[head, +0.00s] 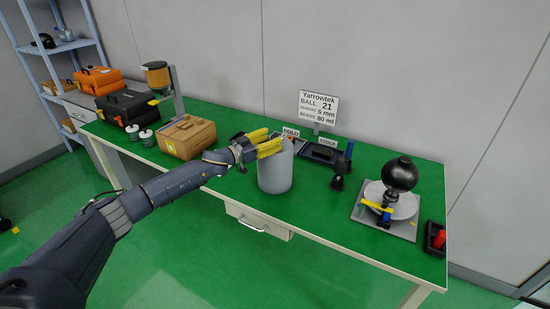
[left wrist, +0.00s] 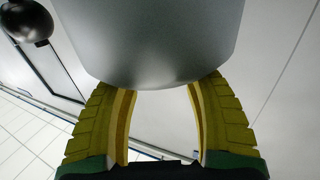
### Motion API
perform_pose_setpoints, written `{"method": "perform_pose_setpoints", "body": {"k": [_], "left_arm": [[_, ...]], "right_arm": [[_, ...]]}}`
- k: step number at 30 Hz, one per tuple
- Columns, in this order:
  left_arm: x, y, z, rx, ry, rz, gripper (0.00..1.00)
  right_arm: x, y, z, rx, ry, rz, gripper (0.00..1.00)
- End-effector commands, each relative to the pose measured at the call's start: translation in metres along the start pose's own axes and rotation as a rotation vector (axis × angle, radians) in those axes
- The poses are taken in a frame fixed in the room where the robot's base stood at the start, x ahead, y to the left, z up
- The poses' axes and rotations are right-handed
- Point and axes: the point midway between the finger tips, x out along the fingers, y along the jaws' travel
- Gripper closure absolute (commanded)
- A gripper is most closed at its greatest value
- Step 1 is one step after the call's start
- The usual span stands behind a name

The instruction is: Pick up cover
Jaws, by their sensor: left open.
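The cover appears to be the plain grey cylinder (head: 275,176), upright on the green table in front of the sign. It also fills the upper middle of the left wrist view (left wrist: 150,40). My left gripper (head: 273,142) has yellow fingers and is at the cylinder's upper end, coming from the left. In the left wrist view its open fingers (left wrist: 165,88) lie to either side of the cylinder's rounded edge. I cannot tell whether either finger touches it. What is inside or under the cylinder is hidden. My right gripper is not in view.
A cardboard box (head: 187,137) stands left of the cylinder, near my left arm. Black trays (head: 322,153) and a dark stand (head: 338,172) are to its right. A black ball (head: 400,174) is above a white dish on a grey plate (head: 370,219). The front table edge is clear.

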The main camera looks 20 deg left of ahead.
Motion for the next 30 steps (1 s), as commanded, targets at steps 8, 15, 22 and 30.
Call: {"method": "perform_pose_setpoints", "body": {"k": [8,15,22,30], "left_arm": [[0.019,-0.001,0.000,-0.001,0.000,-0.001,0.47],[0.019,-0.001,0.001,0.000,-0.001,-0.001,0.45],[0.019,-0.001,0.001,-0.001,-0.001,-0.001,0.72],[0.018,-0.001,0.001,-0.001,-0.001,-0.001,1.00]], "right_arm": [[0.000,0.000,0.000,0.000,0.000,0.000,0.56],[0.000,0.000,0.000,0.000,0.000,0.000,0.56],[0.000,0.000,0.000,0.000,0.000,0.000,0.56],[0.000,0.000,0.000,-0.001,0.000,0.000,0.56]]}}
